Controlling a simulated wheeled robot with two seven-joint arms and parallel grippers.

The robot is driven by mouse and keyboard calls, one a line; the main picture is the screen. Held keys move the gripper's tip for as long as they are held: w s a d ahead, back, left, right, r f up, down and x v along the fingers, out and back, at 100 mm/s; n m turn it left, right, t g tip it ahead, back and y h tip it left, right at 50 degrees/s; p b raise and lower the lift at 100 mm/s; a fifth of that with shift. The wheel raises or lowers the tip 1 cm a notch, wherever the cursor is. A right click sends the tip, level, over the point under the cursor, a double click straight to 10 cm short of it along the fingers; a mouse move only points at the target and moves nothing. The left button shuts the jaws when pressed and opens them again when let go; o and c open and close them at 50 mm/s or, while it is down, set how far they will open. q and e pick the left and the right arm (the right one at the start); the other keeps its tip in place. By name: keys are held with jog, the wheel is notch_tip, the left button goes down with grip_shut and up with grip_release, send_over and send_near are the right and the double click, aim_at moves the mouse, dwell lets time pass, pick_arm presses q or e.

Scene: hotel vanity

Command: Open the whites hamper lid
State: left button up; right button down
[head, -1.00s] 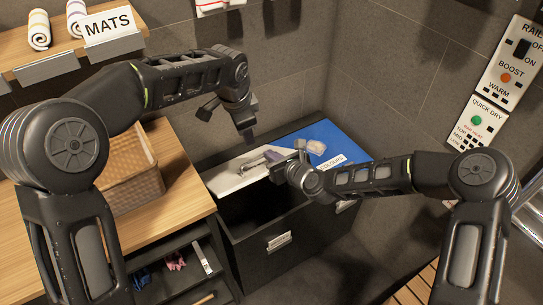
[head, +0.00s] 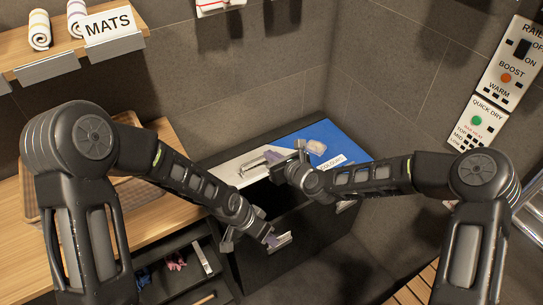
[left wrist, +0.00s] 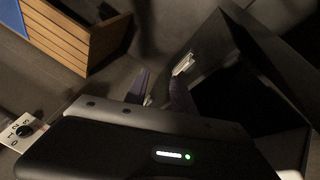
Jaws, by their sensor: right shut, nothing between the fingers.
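The whites hamper lid is the pale panel (head: 228,170) with a bar handle (head: 252,163) in the head view. A dark opening (head: 262,194) shows in front of it, so it does not cover the whole bin; I cannot tell whether it is tilted or slid back. My right gripper (head: 280,160) is shut and empty at the lid's right side, by the handle; contact is unclear. My left gripper (head: 250,238) is open, low at the hamper front near a pale label plate (head: 280,242). The left wrist view shows its fingers apart (left wrist: 160,92) and the plate (left wrist: 183,63).
The blue colours lid (head: 345,142) lies right of the opening. A wooden counter (head: 165,238) with a basket (head: 125,192) is at left, above an open drawer (head: 190,262). Tiled walls (head: 285,80) stand behind. A slatted wooden piece (head: 415,287) is at lower right.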

jog(key=shift+d+f, duration=0.1)
jog(key=shift+f, duration=0.05)
pick_arm(q)
jog(key=s+a+f+n, duration=0.2)
jog(key=s+f+n, duration=0.6)
jog(key=s+f, duration=0.3)
jog(key=s, duration=0.4)
jog(key=shift+a+g, duration=0.15)
jog(key=shift+g, duration=0.25)
pick_arm(e)
jog(key=shift+w, duration=0.1)
